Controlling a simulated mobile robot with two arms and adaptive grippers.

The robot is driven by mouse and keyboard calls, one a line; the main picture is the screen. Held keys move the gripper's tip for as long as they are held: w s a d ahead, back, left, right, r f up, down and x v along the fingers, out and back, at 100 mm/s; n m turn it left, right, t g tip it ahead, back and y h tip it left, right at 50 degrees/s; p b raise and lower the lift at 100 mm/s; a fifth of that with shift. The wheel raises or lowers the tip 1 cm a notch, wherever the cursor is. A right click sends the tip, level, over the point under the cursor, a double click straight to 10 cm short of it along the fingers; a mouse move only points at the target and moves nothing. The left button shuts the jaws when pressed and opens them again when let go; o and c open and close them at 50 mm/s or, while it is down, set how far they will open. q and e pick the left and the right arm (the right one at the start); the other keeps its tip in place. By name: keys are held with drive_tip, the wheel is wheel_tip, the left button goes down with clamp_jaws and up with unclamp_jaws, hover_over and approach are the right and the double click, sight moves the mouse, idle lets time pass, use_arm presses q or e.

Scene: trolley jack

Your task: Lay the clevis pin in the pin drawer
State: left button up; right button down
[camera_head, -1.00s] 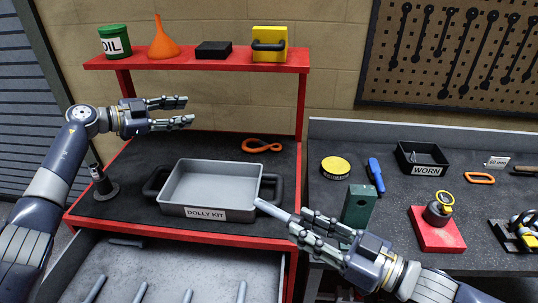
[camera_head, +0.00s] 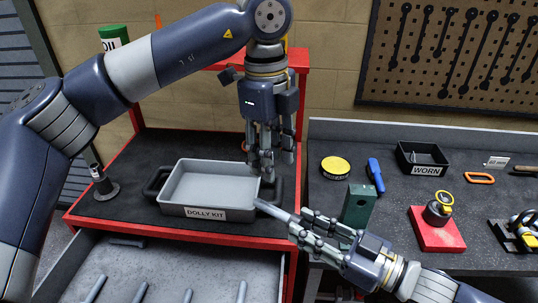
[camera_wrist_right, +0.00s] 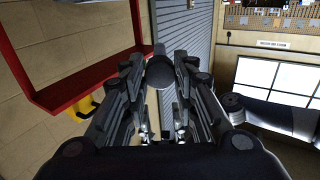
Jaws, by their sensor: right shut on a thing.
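The clevis pin (camera_head: 274,211) is a plain grey rod. My right gripper (camera_head: 304,229) is shut on one end of it, and the free end points up and left, in front of the tray's right corner. In the right wrist view the pin (camera_wrist_right: 160,73) shows end-on as a dark round face between the fingers. The pin drawer (camera_head: 150,262) is pulled out below the red bench, at the lower left, with several grey pins lying in it. My left gripper (camera_head: 277,168) points down, open and empty, above the tray's right handle.
A grey tray (camera_head: 205,213) labelled DOLLY KIT with black handles stands empty on the bench, above the drawer. A green block (camera_head: 358,204) stands beside my right gripper. A black WORN bin (camera_head: 428,170) and a red jack part (camera_head: 437,236) are on the right bench.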

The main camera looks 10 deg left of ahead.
sight(269, 204)
use_arm(q)
drive_tip(key=shift+y, duration=0.3)
drive_tip(key=f, duration=1.2)
drive_tip(key=shift+s+a, duration=0.2)
clamp_jaws()
use_arm(e)
drive_tip(key=c, duration=1.2)
unclamp_jaws()
